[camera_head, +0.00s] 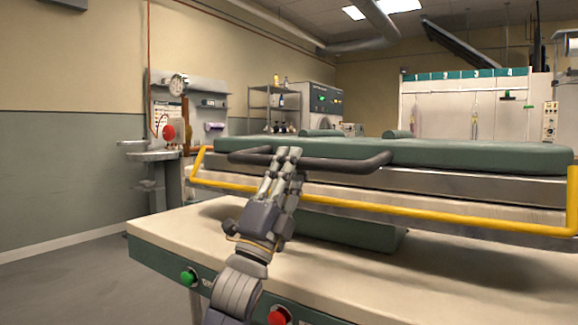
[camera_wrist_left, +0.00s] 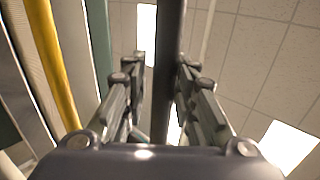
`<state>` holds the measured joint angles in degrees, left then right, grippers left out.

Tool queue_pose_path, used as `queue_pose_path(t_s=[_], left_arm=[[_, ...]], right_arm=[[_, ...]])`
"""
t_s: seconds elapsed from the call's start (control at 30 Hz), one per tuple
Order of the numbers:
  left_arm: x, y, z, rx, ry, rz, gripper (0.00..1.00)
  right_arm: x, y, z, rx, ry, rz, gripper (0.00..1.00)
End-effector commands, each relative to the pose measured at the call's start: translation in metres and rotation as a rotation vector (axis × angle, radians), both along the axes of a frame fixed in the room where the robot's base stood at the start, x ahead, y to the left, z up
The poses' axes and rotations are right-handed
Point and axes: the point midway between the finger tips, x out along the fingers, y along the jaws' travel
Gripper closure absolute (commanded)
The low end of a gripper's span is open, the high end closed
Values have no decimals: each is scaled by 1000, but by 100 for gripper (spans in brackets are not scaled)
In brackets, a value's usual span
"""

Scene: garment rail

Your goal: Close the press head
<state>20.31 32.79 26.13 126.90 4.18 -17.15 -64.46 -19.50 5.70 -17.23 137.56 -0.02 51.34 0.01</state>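The press head (camera_head: 430,153) has a green padded top and grey sides and sits above the pale press table (camera_head: 190,224), with a gap between them. A dark bar handle (camera_head: 345,164) runs along its front. My left gripper (camera_head: 287,153) is at the left part of this handle. My right gripper is not in view.
A yellow guard rail (camera_head: 440,213) runs around the press front. A green button (camera_head: 188,278) and a red button (camera_head: 279,316) are on the table's front. A stand with a gauge (camera_head: 178,84) is at the left. The left floor is clear.

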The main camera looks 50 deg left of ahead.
Motion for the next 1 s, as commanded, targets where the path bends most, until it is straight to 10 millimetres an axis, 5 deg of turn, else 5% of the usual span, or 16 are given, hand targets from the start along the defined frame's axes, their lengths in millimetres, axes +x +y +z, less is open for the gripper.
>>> queue_pose_path(t_s=[0.47, 1.0], left_arm=[[-3, 0, -4, -2, 1, 1, 61], [-51, -11, -65, -5, 5, 2, 61]], right_arm=[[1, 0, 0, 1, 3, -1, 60], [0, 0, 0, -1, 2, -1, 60]])
